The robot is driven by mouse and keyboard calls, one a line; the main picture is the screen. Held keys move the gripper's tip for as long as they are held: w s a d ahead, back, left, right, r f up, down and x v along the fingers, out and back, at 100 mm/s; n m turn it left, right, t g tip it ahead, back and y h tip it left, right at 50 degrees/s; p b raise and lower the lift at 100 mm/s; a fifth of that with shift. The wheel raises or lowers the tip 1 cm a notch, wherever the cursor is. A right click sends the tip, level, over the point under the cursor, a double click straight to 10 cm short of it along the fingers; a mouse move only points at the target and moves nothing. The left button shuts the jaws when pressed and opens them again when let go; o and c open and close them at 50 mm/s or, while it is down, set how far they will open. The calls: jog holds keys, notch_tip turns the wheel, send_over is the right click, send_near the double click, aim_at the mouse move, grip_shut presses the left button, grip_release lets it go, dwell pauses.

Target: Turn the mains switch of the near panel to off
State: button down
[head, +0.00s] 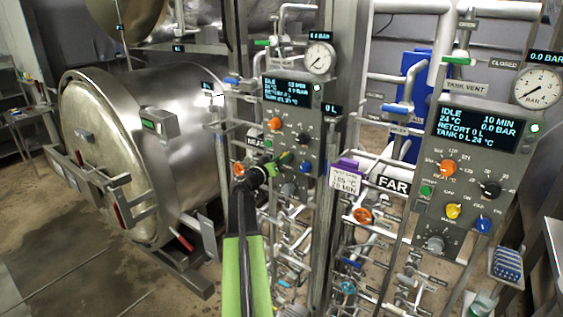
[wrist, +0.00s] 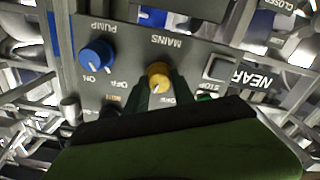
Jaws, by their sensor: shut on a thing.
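The near panel (head: 290,105) stands in the middle of the head view, with a lit display and several knobs. Its yellow mains switch (wrist: 159,75) sits under the upside-down word MAINS in the wrist view. My gripper (wrist: 158,88) has its two dark fingers on either side of this knob and is shut on it. In the head view my gripper (head: 273,166) is at the panel's lower part and hides most of the mains switch. An OFF mark shows near the fingers in the wrist view; I cannot tell which way the knob points.
The blue pump knob (wrist: 96,56) is close beside the mains switch. A grey square button (wrist: 219,67) and the NEAR plate (wrist: 257,78) are on the other side. The far panel (head: 470,175) stands at the right. Pipes and valves crowd below; a steel retort (head: 150,120) is at the left.

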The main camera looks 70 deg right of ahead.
jog(key=n, duration=0.5)
jog(key=shift+w+d+n, duration=0.1)
jog(key=shift+w+n, duration=0.05)
jog(key=shift+n, duration=2.35)
jog(key=shift+f, duration=0.1)
jog(key=c, duration=1.1)
grip_release()
jog(key=shift+d, duration=0.1)
jog(key=shift+o, duration=0.2)
jog(key=v, duration=1.7)
jog(key=shift+a, duration=0.3)
